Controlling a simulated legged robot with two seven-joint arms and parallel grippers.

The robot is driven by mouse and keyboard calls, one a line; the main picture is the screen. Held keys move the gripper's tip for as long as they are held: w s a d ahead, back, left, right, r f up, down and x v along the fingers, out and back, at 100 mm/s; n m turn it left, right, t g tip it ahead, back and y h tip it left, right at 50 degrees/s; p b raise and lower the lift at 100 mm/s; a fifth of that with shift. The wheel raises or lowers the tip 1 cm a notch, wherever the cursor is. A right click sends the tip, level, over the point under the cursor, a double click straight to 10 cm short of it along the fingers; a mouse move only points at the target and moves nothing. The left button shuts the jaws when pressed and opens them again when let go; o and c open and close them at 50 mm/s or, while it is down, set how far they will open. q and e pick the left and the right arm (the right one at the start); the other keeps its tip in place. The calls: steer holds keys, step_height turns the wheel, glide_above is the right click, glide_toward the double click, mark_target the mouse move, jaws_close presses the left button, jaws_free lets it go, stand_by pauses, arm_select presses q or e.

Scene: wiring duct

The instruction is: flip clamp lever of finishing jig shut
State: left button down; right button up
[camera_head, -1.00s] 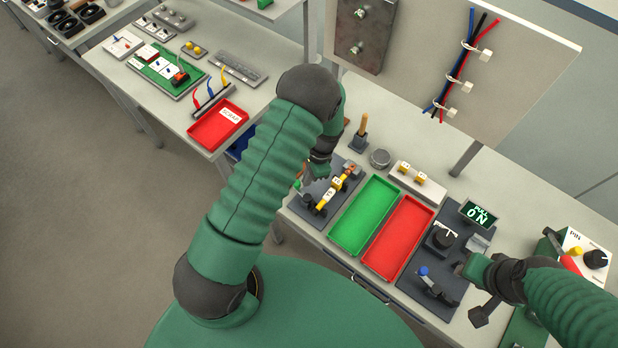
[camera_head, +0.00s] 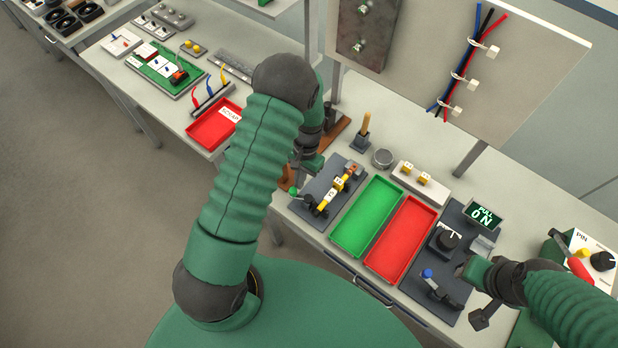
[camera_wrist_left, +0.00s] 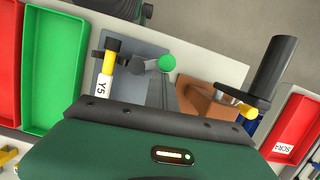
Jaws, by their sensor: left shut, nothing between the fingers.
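The finishing jig (camera_head: 340,197) is a dark grey plate left of the green tray. It carries a yellow part with white labels, which shows with a "Y5" label in the left wrist view (camera_wrist_left: 103,84). Its clamp lever ends in a green knob (camera_head: 293,191); in the left wrist view the knob (camera_wrist_left: 167,62) sticks out sideways past the plate's edge. My left gripper (camera_head: 298,172) is shut and empty, just behind the knob in the head view; contact cannot be told. My right gripper (camera_head: 467,270) is at the right-hand panel; its fingers are unclear.
The green tray (camera_head: 342,245) and red tray (camera_head: 378,265) lie right of the jig. A brown stand (camera_wrist_left: 215,108) with a black cylinder (camera_wrist_left: 275,68) is beside the jig.

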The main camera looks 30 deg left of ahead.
arm_select(q)
steer(key=shift+s+n+h, duration=0.25)
steer(key=shift+s+n, duration=0.15)
steer(key=shift+n, duration=0.65)
steer(key=shift+s+n+h, duration=0.2)
steer(key=shift+s+n, duration=0.25)
steer(key=shift+n, duration=0.65)
steer(key=shift+s+n+h, duration=0.25)
steer(key=shift+s+n, duration=0.15)
steer(key=shift+n, duration=0.65)
